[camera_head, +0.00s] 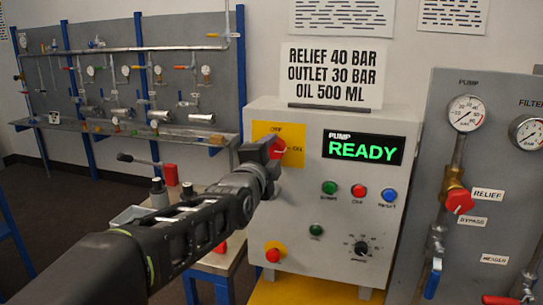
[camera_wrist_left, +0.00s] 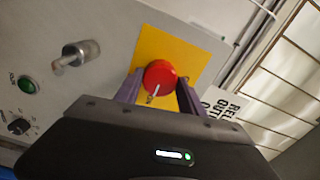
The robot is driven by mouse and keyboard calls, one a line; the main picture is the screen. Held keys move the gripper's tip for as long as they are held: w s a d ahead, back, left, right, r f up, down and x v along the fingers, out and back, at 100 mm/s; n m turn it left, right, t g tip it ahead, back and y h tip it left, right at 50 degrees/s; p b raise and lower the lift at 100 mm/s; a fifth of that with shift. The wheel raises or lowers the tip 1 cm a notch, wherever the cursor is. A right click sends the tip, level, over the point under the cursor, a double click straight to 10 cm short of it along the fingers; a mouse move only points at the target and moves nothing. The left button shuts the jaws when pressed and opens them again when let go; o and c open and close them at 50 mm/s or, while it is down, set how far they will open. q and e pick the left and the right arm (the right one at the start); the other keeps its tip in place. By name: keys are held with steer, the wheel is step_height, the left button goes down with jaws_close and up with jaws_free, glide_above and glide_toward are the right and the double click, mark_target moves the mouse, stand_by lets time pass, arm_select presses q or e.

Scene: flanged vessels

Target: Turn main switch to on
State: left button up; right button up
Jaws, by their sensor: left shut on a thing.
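The main switch is a red rotary knob (camera_head: 277,148) on a yellow plate (camera_head: 293,130) at the upper left of the grey control box (camera_head: 312,225). My left gripper (camera_head: 268,150) is at the knob, its fingers on either side and shut on it. In the left wrist view the red knob (camera_wrist_left: 159,77) with a pale pointer mark sits between the two fingers of my left gripper (camera_wrist_left: 158,92), in front of the yellow plate (camera_wrist_left: 185,50). The gripper hides part of the plate's lettering. My right gripper is not in view.
Below the display are green, red and blue buttons (camera_head: 359,193), a black dial (camera_head: 361,247) and a red emergency button (camera_head: 274,254). A sign (camera_head: 333,75) stands on the box. A gauge panel (camera_head: 485,150) with a red relief knob (camera_head: 459,201) is at right.

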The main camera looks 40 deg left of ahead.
arm_select(q)
steer(key=o, duration=1.4)
steer(key=shift+c, duration=0.2)
steer(key=shift+s+d, duration=0.25)
steer(key=shift+s, duration=0.25)
steer(key=b+v, duration=0.1)
steer(key=v, duration=0.5)
steer(key=shift+s+b, duration=0.35)
steer(key=shift+b, duration=0.05)
steer(key=shift+d, duration=0.15)
